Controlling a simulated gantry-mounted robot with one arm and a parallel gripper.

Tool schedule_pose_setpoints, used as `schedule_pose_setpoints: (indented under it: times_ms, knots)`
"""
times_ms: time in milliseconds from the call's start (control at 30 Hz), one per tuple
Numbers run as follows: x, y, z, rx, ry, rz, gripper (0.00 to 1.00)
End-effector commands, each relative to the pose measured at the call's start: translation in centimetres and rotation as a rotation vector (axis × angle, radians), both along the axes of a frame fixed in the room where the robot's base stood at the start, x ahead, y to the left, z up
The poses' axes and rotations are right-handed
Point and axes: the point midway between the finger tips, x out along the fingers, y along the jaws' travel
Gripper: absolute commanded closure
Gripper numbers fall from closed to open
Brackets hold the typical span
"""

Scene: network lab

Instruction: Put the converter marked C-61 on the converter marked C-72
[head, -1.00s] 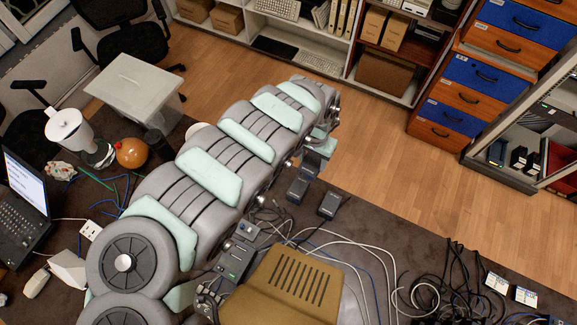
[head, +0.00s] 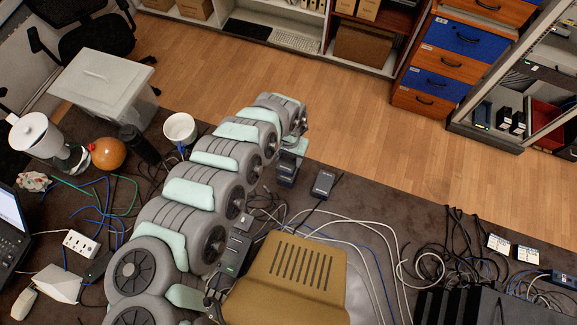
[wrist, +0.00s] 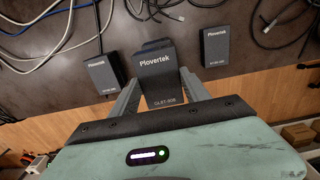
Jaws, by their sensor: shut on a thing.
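My gripper (head: 291,148) is shut on a dark box-shaped converter (wrist: 160,66) with the word "Plovertek" on its face. It is low over the dark mat, and the held converter also shows below my gripper in the head view (head: 287,171). In the wrist view, one similar dark converter (wrist: 103,72) lies to its left and another (wrist: 216,46) to its right. The left one also lies beside my gripper in the head view (head: 323,184). I cannot read C-61 or C-72 on any of them. What is directly under the held converter is hidden.
Loose cables (head: 370,225) run across the dark mat near the converters. A brown slotted box (head: 285,280) fills the front. A white mug (head: 180,128), an orange ball (head: 108,153) and a power strip (head: 80,244) are on the left. My arm hides part of the middle.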

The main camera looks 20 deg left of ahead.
Motion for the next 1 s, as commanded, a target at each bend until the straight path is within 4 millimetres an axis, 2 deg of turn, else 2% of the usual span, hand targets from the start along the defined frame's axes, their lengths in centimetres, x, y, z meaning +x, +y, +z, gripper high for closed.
schedule_pose_setpoints:
  times_ms: [100, 333, 600, 1000]
  knots:
    - [0.2, -0.1, -1.5, -0.002, -0.004, 0.000, 1.00]
    - [0.1, -0.1, -2.9, -0.001, -0.002, -0.002, 1.00]
    - [0.0, -0.2, -5.8, -0.002, -0.001, -0.002, 1.00]
    - [0.1, 0.0, -6.3, 0.002, -0.001, -0.002, 1.00]
